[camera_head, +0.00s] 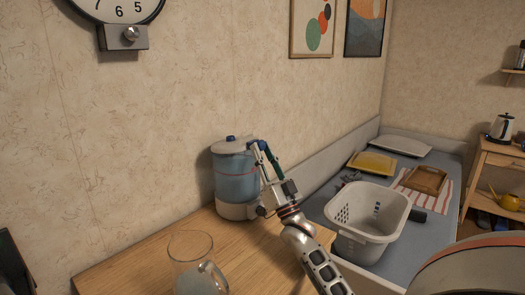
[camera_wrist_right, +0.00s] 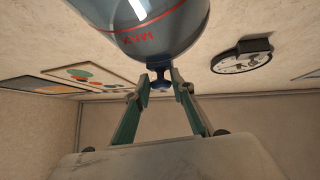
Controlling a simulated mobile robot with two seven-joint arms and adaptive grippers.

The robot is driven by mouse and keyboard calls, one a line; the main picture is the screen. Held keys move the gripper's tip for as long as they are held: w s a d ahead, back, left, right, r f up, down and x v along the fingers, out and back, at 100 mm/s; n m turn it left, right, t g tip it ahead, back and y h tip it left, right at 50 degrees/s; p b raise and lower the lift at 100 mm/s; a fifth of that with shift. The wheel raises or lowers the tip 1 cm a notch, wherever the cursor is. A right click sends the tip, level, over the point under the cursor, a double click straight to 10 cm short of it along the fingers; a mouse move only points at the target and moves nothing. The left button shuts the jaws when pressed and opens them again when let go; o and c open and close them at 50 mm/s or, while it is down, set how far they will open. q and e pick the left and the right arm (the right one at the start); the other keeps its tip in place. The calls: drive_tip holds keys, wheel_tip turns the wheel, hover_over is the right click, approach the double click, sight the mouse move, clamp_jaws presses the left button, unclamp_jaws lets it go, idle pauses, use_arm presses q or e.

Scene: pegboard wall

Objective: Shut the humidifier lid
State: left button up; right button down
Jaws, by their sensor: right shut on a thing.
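The humidifier (camera_head: 237,180) stands at the wall end of the wooden table, with a translucent blue tank and a white base. Its white lid (camera_head: 232,147), with a blue knob (camera_head: 230,138) on top, lies over the tank; I cannot tell whether it is fully down. My right gripper (camera_head: 256,145) is at the lid's right edge. In the right wrist view its fingers (camera_wrist_right: 160,84) are closed on a small dark blue tab (camera_wrist_right: 160,83) beside the tank (camera_wrist_right: 155,25). My left gripper is out of view.
Right of the table is a blue-grey bed-like surface with a white basket (camera_head: 366,217), a yellow item (camera_head: 372,163) and a brown tray (camera_head: 424,179). A wall clock (camera_head: 118,8) hangs upper left. The table between mug and humidifier is clear.

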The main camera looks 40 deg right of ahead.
drive_tip(key=shift+w+a+f, duration=0.1)
drive_tip(key=shift+w+f, duration=0.15)
drive_tip(key=shift+f, duration=0.3)
drive_tip(key=c, duration=1.7)
unclamp_jaws()
drive_tip(key=shift+w+r, duration=0.15)
drive_tip(key=s, duration=0.4)
drive_tip(key=s+a, duration=0.1)
drive_tip(key=s, duration=0.3)
drive_tip(key=s+a, duration=0.1)
drive_tip(key=s, duration=0.4)
drive_tip(key=shift+a+f, duration=0.15)
drive_tip(key=shift+f, duration=0.15)
